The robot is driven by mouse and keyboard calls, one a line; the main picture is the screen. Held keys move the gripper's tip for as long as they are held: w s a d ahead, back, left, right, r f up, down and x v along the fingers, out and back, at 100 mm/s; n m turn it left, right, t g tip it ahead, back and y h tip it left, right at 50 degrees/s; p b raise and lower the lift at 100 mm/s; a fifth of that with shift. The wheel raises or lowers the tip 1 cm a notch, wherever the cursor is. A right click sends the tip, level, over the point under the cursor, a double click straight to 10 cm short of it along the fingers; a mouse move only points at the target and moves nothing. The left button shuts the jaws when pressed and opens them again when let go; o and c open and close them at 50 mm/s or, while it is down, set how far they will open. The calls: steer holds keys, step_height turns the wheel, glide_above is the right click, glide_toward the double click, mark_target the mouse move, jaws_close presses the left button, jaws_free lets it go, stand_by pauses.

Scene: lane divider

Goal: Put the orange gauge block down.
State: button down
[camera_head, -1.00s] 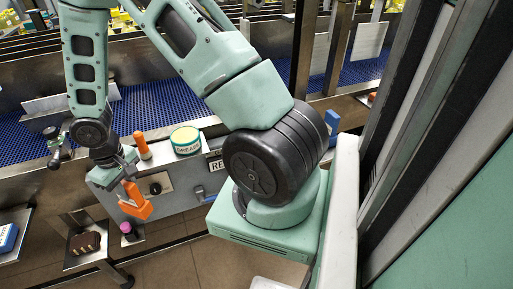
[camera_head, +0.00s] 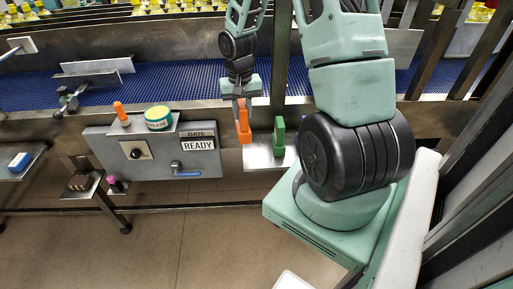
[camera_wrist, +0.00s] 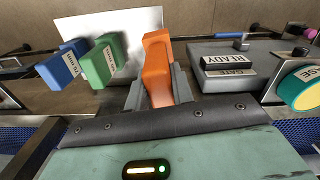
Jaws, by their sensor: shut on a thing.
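My gripper (camera_head: 240,98) is shut on the orange gauge block (camera_head: 243,124). The block hangs upright at the left end of a pale metal plate (camera_head: 262,158), left of a green block (camera_head: 279,137). I cannot tell whether its lower end touches the plate. In the wrist view the orange block (camera_wrist: 157,65) sits between the two grey fingers of my gripper (camera_wrist: 158,92). The green block (camera_wrist: 103,62) and a blue block (camera_wrist: 62,62), both labelled, stand at the plate (camera_wrist: 135,25).
Left of the plate is a grey box (camera_head: 205,162) marked "GATE READY", with a blue handle (camera_head: 187,175). A blue conveyor belt (camera_head: 170,90) runs behind.

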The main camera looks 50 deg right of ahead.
steer(key=s+d+f+m+p, duration=0.1)
steer(key=d+f+p, duration=0.1)
steer(key=f, duration=0.6)
steer(key=shift+s+d+m, duration=0.3)
steer(key=shift+d+m, duration=0.1)
steer(key=shift+d, duration=0.2)
steer(key=shift+f, duration=0.1)
steer(key=shift+f, duration=0.1)
steer(key=c, duration=1.2)
jaws_free()
